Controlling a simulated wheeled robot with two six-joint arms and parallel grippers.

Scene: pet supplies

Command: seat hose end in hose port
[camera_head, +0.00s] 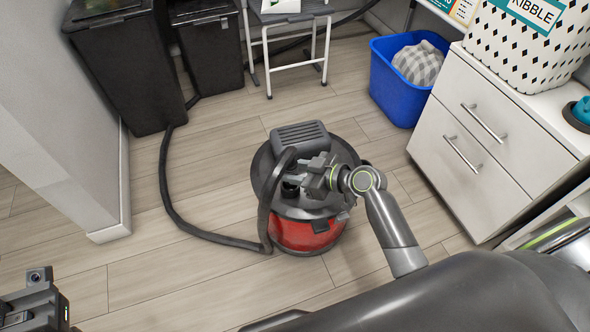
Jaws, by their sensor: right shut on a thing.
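A red and dark grey canister vacuum (303,235) stands on the floor in the middle of the head view. A dark hose (166,188) runs along the floor, then rises up the vacuum's left side and bends over its top. My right gripper (306,178) is over the vacuum's lid, shut on the hose end, which is mostly hidden by the jaws. A short dark round fitting (290,189), perhaps the hose port, shows just below and left of the jaws. I cannot tell whether the hose end touches it. My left gripper (36,304) is partly in view at the lower left, away from the vacuum.
Dark bins (124,65) and a small white-framed stand (289,38) are at the back. A blue tub (396,92) holding a checked cloth and a white drawer cabinet (477,148) are at the right. A grey wall end (55,130) is at the left. Wood floor around the vacuum is mostly clear.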

